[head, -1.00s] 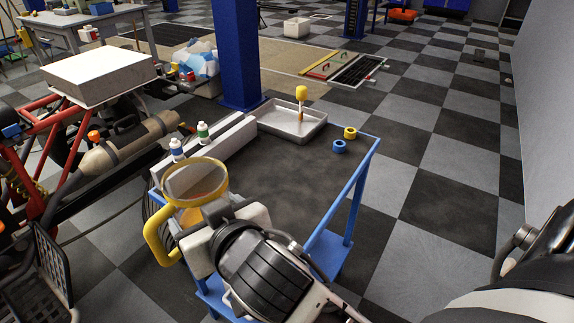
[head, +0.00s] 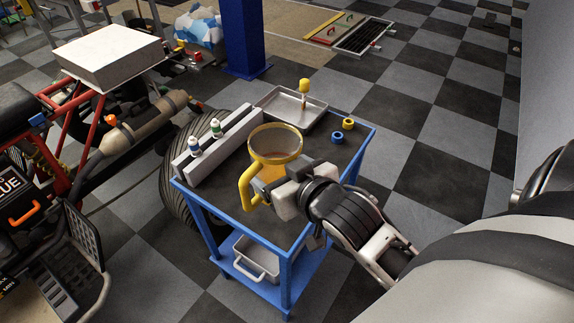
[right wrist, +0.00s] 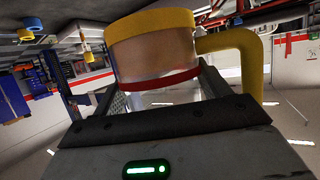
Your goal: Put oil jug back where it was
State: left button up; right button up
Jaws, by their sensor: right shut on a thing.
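The oil jug (head: 276,143) has a clear body with amber oil low inside, a yellow rim and a yellow handle toward the left. My right gripper (head: 284,188) comes in from the right and is shut on the jug, which looks upright. The jug appears over the dark top of the blue cart (head: 213,212); I cannot tell whether its base touches. In the right wrist view the jug (right wrist: 152,55) fills the space ahead of the gripper, its handle at the right. My left gripper is not in view.
On the cart are a grey metal tray (head: 268,99) with a yellow-topped tool, blue (head: 337,137) and yellow (head: 348,123) rings, and a grey rail with two small bottles (head: 194,146). A bin (head: 256,260) sits on the lower shelf. The buggy frame (head: 85,125) stands left.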

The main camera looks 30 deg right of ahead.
jog(key=w+d+f, duration=0.2)
jog(key=w+f, duration=0.1)
jog(key=w+d+f, duration=0.2)
jog(key=w+d, duration=0.1)
jog(key=w+d+f+b, duration=0.1)
jog(key=w+d+f, duration=0.1)
jog(key=w+f, duration=0.1)
jog(key=shift+d+f, duration=0.3)
jog(key=shift+d, duration=0.1)
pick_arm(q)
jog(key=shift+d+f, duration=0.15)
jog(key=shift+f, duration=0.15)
pick_arm(e)
jog(key=shift+w+f, duration=0.1)
jog(key=shift+f, duration=1.55)
jog(key=shift+f, duration=0.15)
jog(key=o, duration=1.1)
jog(key=shift+o, duration=0.4)
